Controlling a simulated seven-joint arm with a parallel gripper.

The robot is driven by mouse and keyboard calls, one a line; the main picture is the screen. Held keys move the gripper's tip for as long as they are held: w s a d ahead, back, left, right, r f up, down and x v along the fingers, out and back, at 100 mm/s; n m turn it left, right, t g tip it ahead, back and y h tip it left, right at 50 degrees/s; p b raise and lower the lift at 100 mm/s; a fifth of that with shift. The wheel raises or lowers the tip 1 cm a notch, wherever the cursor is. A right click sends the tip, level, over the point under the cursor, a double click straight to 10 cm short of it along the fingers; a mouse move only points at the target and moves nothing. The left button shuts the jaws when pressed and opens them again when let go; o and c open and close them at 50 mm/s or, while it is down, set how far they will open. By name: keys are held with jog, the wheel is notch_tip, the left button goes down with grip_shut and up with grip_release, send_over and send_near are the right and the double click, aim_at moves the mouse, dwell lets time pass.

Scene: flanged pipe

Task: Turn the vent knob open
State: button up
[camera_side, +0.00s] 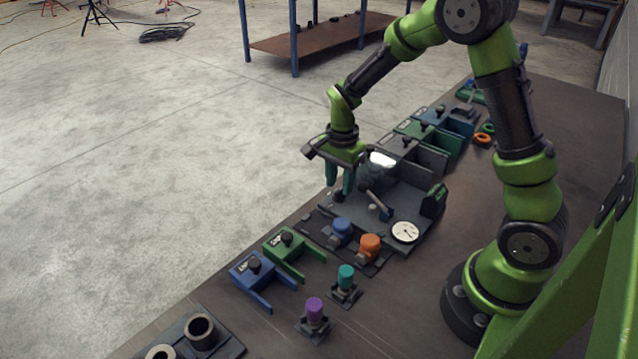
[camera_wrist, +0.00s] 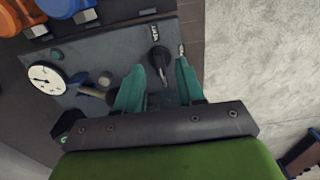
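The vent knob appears to be the small dark knob (camera_wrist: 160,57) on the grey panel (camera_wrist: 105,55), beside a small white label too small to read surely. In the side view a dark knob (camera_side: 338,197) sits at the panel's left edge, just below my fingertips. My gripper (camera_side: 341,191) points down over it. In the wrist view my gripper (camera_wrist: 161,63) has its two green fingers apart, one on each side of the knob, with gaps visible. Whether the tips reach down to the knob's height I cannot tell.
A white-faced gauge (camera_side: 405,232) and a lever handle (camera_side: 378,203) are on the same panel. Blue (camera_side: 342,229) and orange (camera_side: 369,246) capped fittings stand in front. Green (camera_side: 289,250) and blue (camera_side: 260,274) brackets lie nearer. Blue, green and grey bins (camera_side: 430,138) stand behind.

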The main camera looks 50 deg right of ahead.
jog(key=shift+f, duration=0.95)
grip_shut()
